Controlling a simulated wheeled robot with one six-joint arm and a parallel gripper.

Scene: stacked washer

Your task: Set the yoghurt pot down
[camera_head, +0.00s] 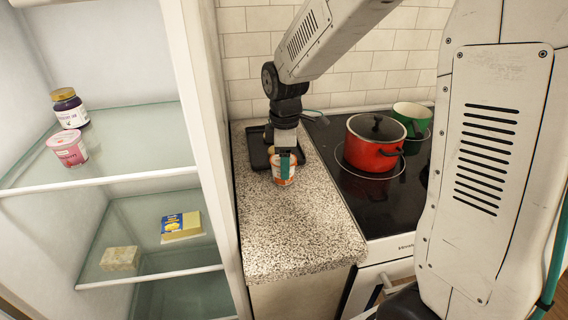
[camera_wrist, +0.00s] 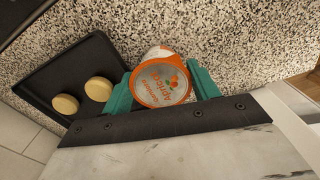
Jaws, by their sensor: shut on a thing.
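The yoghurt pot (camera_head: 283,170) is white and orange and is at the speckled counter (camera_head: 292,226), in front of a dark tray. My gripper (camera_head: 287,160) is shut on it from the side away from the camera. In the wrist view the pot's orange and silver lid (camera_wrist: 160,83) faces the camera, between the two teal fingers of my gripper (camera_wrist: 162,88). The pot looks upright and close to the counter top; I cannot tell whether its base touches.
A dark tray (camera_wrist: 45,75) with two round pale pieces (camera_wrist: 82,97) lies beside the pot. A red pot (camera_head: 373,150) and a green pot (camera_head: 412,116) stand on the hob to the right. An open fridge (camera_head: 205,150) is at left. The front counter is clear.

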